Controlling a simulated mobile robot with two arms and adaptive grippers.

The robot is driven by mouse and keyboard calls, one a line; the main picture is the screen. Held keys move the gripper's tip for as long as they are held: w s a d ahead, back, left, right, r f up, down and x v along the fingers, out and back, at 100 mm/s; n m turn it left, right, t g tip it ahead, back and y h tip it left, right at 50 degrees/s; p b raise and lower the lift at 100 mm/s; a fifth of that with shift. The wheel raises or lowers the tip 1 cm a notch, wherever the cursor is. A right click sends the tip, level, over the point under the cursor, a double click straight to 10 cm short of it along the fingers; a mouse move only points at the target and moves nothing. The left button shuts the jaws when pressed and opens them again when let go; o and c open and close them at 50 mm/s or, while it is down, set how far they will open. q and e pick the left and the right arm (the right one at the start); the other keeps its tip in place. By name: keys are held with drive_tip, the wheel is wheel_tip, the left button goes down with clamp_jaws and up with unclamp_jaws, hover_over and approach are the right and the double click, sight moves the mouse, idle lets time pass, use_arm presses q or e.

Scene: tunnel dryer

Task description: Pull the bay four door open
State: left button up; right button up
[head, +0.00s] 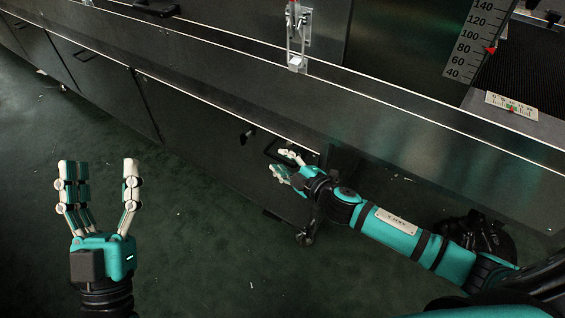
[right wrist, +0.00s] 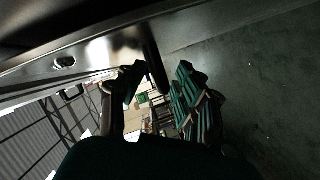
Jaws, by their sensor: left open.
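The dark lower door panel (head: 205,125) at my right gripper runs along the machine's front in the head view. No bay number is readable on it. Its black bar handle (head: 270,150) is near its upper right corner and partly hidden by the fingers. My right gripper (head: 284,163) is at this handle. In the right wrist view, the dark handle bar (right wrist: 154,62) stands between the spread fingers, and I cannot tell whether they touch it. My left gripper (head: 98,172) is open and empty, fingers pointing up, over the floor away from the door.
A black knob (head: 247,134) sits on the panel left of the handle. A toggle clamp (head: 297,35) is on the machine above. More door panels (head: 100,88) continue to the left. A black bundle (head: 475,235) lies near my right arm. The green floor (head: 190,230) is mostly clear.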

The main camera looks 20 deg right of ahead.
drive_tip(key=shift+w+a, duration=0.1)
drive_tip(key=shift+w, duration=0.2)
clamp_jaws()
